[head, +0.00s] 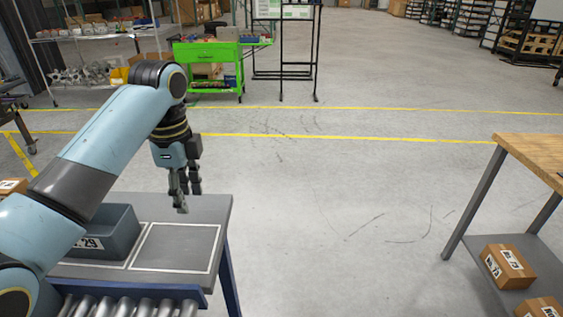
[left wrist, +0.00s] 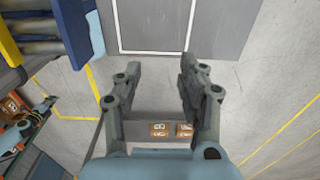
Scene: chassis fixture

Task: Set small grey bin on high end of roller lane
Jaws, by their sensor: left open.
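The small grey bin (head: 108,232) with a white number label stands on the grey table top (head: 222,207), left of an empty white-outlined rectangle. My left arm hides part of it. The roller lane (head: 130,307) shows at the bottom left, along the table's near side; its rollers also show at the top left of the left wrist view (left wrist: 38,48). My left gripper (head: 184,203) is open and empty above the far right of the table, right of the bin and apart from it. In the left wrist view its two fingers (left wrist: 160,75) stand apart with nothing between them. My right gripper is not in view.
A wooden-topped bench (head: 540,155) stands at the right, with cardboard boxes (head: 508,266) on its lower shelf. A green cart (head: 208,52) and loaded shelving are at the back. The floor between the table and bench is clear.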

